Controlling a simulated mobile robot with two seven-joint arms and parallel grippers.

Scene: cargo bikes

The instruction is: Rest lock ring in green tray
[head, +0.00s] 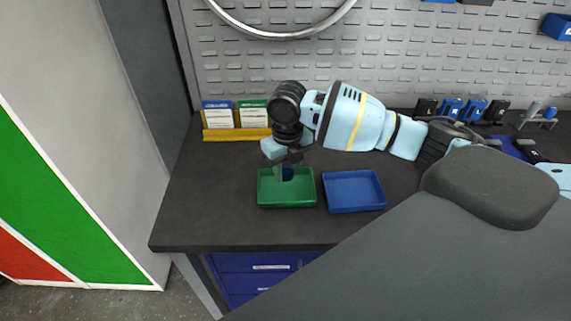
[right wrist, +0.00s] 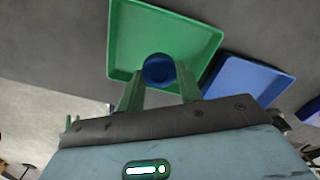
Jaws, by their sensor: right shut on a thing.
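The green tray (head: 268,199) lies on the dark worktop, and it also shows in the right wrist view (right wrist: 205,40). My right gripper (head: 286,174) points down over the green tray. It is shut on the lock ring (head: 288,174), a small dark blue round piece. In the right wrist view the lock ring (right wrist: 159,69) sits between the two fingertips, over the tray's floor near one wall. I cannot tell whether the ring touches the tray floor. My left gripper is not in view.
A blue tray (head: 354,191) stands close to the right of the green tray and looks empty. Cards in a yellow holder (head: 236,134) stand behind, against the pegboard. Several blue and black items line the back right. The worktop (head: 200,215) is clear at left.

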